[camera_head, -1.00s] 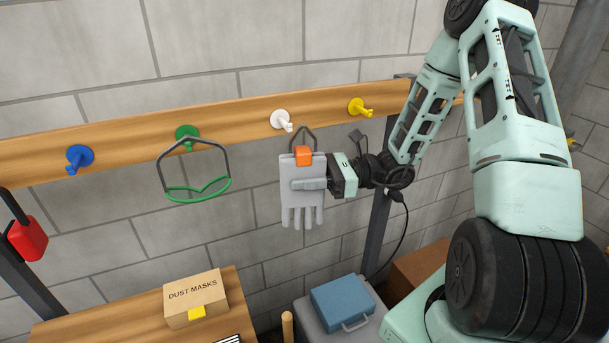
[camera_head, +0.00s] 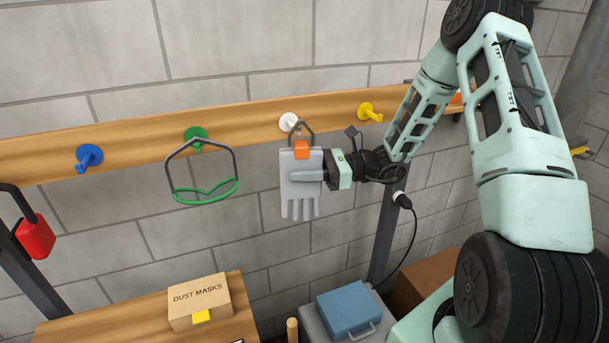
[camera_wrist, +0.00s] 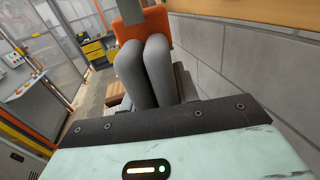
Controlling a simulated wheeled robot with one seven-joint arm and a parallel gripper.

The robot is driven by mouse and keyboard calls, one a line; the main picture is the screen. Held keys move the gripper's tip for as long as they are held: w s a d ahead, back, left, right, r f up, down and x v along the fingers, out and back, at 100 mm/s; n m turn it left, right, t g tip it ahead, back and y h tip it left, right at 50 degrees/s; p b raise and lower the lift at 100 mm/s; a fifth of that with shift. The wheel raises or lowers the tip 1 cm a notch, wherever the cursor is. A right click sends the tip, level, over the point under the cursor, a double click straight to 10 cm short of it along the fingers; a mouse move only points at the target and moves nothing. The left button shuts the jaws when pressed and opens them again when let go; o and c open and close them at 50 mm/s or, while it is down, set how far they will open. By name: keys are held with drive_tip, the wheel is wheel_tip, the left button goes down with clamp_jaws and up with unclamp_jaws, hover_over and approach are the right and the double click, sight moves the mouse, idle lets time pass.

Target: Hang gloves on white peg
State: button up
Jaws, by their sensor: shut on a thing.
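The grey gloves (camera_head: 301,190) hang fingers down from an orange clip (camera_head: 301,150) with a dark wire loop (camera_head: 300,130) above it. My gripper (camera_head: 308,174) is shut on the gloves from the right. The white peg (camera_head: 289,122) is on the wooden rail, directly behind and slightly left of the loop. The loop overlaps the peg in the head view; I cannot tell whether it is around the peg or in front of it. In the wrist view the gloves (camera_wrist: 158,70) and the orange clip (camera_wrist: 157,27) show close up beyond the gripper.
The wooden rail (camera_head: 240,120) also bears a blue peg (camera_head: 89,157), a green peg (camera_head: 196,138) with green-rimmed goggles (camera_head: 207,194), and a yellow peg (camera_head: 369,112). Below are a dust mask box (camera_head: 199,302) and a blue case (camera_head: 347,309).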

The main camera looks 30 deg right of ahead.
drive_tip(key=shift+w+d+f, duration=0.1)
drive_tip(key=shift+w+d, duration=0.05)
drive_tip(key=shift+w, duration=0.6)
drive_tip(key=shift+w+d, duration=0.1)
drive_tip(key=shift+w, duration=0.6)
drive_tip(key=shift+w+d+f+b, duration=0.15)
drive_tip(key=shift+w+f+b, duration=0.3)
drive_tip(key=shift+w+f, duration=0.1)
drive_tip(key=o, duration=1.1)
drive_tip(key=b+v, duration=0.3)
drive_tip(key=v, duration=0.4)
drive_tip(key=shift+d+b, duration=0.2)
drive_tip(key=shift+b, duration=0.1)
drive_tip(key=shift+s, duration=0.15)
